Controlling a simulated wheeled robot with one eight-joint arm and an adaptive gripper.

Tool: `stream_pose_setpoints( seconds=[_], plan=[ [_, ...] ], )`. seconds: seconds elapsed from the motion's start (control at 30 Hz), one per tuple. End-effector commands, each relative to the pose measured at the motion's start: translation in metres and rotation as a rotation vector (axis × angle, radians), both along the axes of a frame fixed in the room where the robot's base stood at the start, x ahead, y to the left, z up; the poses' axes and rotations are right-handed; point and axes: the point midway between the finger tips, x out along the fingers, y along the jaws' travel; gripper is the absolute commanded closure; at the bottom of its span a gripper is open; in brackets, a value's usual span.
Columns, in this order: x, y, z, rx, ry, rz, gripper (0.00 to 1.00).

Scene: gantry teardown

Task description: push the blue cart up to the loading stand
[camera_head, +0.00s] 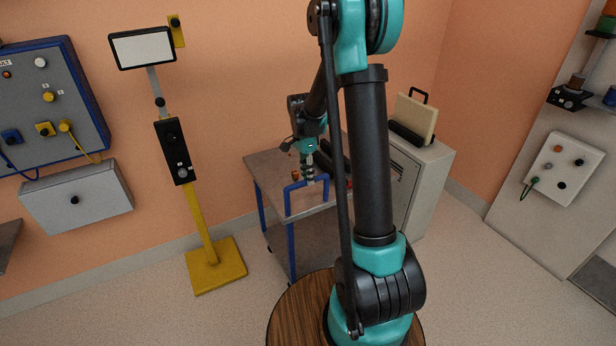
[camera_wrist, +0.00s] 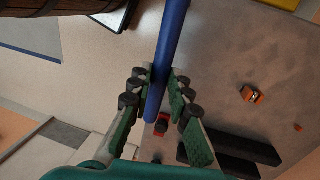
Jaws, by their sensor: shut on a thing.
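The blue cart (camera_head: 268,165) has a grey top, blue legs and a raised blue handle (camera_head: 289,200) on its near side. My gripper (camera_head: 309,178) is at this handle. In the wrist view the handle (camera_wrist: 172,40) runs between the fingers of my gripper (camera_wrist: 154,88), which are shut on it. A light grey cabinet (camera_head: 432,185) stands just right of the cart and may be the loading stand. My arm hides the gap between them, so I cannot tell whether they touch.
A small orange part (camera_wrist: 253,95) and black rails (camera_wrist: 232,148) lie on the cart top. A beige case (camera_head: 416,116) stands on the cabinet. A yellow post stand (camera_head: 203,225) is left of the cart, with clear floor between. A round wooden top (camera_head: 295,312) is in front.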

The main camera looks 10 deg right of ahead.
Motion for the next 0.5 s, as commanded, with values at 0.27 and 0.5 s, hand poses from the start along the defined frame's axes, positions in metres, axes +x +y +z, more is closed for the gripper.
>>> stream_pose_setpoints(
  seconds=[0.27,0.5],
  plan=[
    [0.005,-0.016,0.0,-0.001,0.0,-0.004,1.0],
    [0.02,-0.062,0.0,-0.004,-0.001,-0.006,1.0]
  ],
)
